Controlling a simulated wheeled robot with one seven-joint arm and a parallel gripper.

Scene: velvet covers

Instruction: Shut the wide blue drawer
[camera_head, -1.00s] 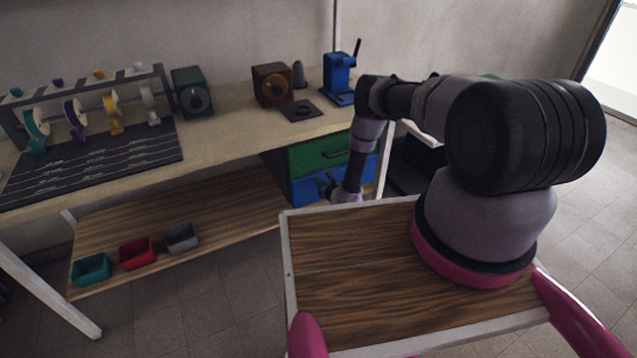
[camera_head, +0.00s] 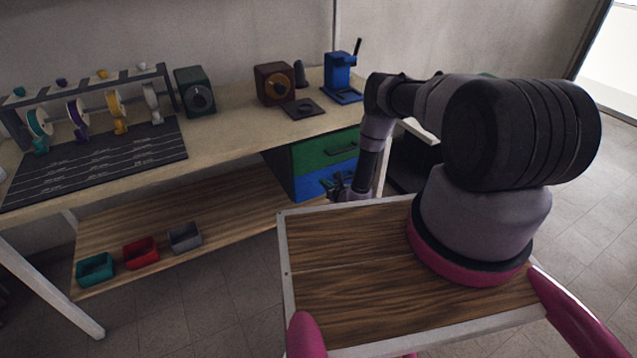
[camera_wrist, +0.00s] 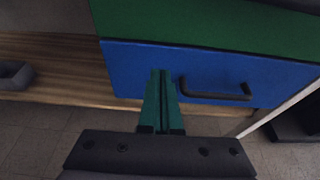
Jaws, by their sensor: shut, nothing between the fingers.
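The wide blue drawer (camera_head: 311,184) sits under a green drawer (camera_head: 312,154) below the workbench top. Its blue front (camera_wrist: 140,72) and dark bar handle (camera_wrist: 216,93) show in the wrist view. The front looks flush or nearly flush with the green one; a small gap cannot be ruled out. My gripper (camera_head: 330,185) is in front of the blue drawer. In the wrist view its green fingers (camera_wrist: 162,74) are together and empty, just left of the handle, pointing at the blue face. Whether they touch it is unclear. My forearm hides the drawer's right part in the head view.
The workbench (camera_head: 225,143) carries a spool rack, boxes and a blue machine (camera_head: 341,77). A lower wooden shelf (camera_head: 225,205) holds teal, red and grey bins (camera_head: 184,237) left of the drawers. A table leg (camera_wrist: 280,108) stands right of the drawer.

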